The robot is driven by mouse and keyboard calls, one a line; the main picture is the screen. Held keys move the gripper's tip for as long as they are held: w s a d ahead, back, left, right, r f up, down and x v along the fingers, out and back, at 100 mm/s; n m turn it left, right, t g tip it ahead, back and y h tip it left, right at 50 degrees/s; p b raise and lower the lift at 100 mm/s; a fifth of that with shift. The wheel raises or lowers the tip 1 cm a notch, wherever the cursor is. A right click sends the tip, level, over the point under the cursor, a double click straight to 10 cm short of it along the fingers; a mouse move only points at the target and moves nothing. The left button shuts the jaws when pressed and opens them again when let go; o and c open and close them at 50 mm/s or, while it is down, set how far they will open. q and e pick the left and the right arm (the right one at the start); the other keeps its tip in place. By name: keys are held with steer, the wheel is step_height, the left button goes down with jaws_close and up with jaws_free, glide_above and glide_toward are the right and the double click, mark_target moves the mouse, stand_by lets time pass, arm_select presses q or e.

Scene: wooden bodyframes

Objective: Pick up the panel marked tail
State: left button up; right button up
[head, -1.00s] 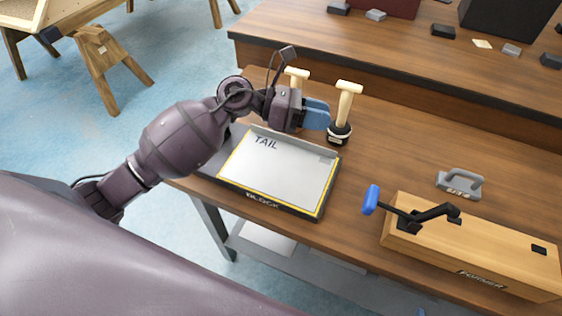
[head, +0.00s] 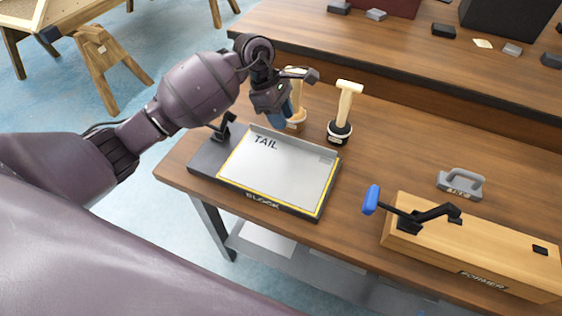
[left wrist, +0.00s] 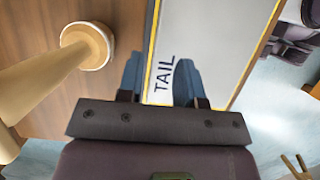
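The panel marked TAIL (head: 280,172) is a flat pale grey sheet with a yellow border around it. It lies on the dark block (head: 208,160) labelled BLOCK near the table's front edge. My left gripper (head: 281,117) is above the panel's far edge, pointing down, apart from it as far as I can tell. In the left wrist view the panel (left wrist: 215,40) lies beyond the blue fingers (left wrist: 158,82), which stand apart with the TAIL lettering showing between them. Nothing is held. My right gripper is not in view.
A mallet (head: 344,110) stands right of my gripper; a second mallet (head: 296,120) stands close behind it, partly hidden. A black clamp (head: 222,129) sits at the block's left end. A wooden former (head: 480,255) with a blue-handled clamp (head: 371,199) and a grey handled tool (head: 461,183) are to the right.

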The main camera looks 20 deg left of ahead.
arm_select(q)
steer(key=shift+x, duration=3.15)
steer(key=shift+w, duration=0.1)
jaws_close()
